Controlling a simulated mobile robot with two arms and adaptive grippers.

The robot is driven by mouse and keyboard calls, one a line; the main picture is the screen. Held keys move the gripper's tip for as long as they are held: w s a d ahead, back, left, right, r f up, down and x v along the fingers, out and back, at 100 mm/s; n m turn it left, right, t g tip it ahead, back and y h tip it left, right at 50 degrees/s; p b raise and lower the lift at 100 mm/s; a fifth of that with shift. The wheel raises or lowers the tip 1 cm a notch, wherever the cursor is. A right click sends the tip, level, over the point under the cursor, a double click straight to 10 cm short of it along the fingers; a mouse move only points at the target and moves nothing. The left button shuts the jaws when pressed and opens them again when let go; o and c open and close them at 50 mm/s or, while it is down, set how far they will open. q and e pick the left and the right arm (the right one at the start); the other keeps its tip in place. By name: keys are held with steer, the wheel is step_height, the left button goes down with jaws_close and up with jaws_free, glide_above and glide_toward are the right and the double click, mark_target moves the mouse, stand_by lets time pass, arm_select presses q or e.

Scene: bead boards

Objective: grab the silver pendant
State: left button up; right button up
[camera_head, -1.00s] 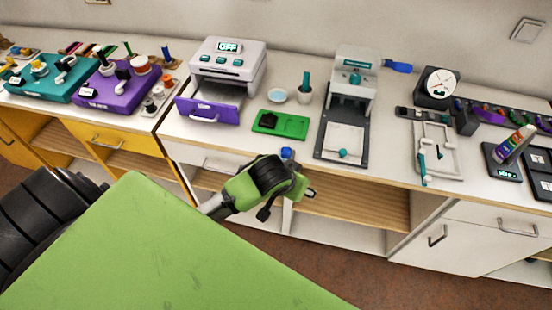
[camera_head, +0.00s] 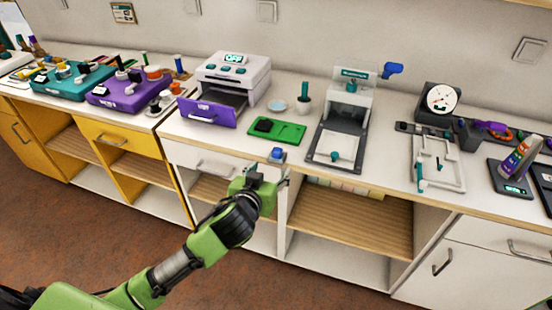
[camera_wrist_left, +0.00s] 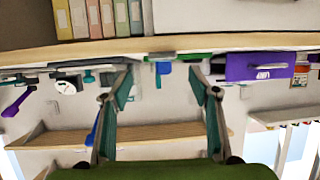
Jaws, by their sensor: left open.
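I cannot make out a silver pendant in either view. My left gripper (camera_head: 267,172) is open and empty, just in front of the counter's front edge, below a small blue item (camera_head: 277,154) on the counter. The left wrist view shows both fingers of the left gripper (camera_wrist_left: 160,85) spread apart, with the small blue item (camera_wrist_left: 163,68) beyond them in the gap. My right gripper is not in view.
The white counter (camera_head: 225,145) carries a green tray (camera_head: 290,132), a printer-like machine with a purple drawer (camera_head: 208,112), a grey press (camera_head: 340,125) and a white frame (camera_head: 437,163). Open shelves (camera_head: 350,215) lie below. The floor in front is clear.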

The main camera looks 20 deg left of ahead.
mark_target(275, 160)
arm_select(q)
steer(key=shift+a+x, duration=0.15)
steer(key=shift+x, duration=1.5)
steer(key=shift+a+x, duration=0.1)
steer(key=shift+x, duration=1.55)
steer(key=c, duration=1.2)
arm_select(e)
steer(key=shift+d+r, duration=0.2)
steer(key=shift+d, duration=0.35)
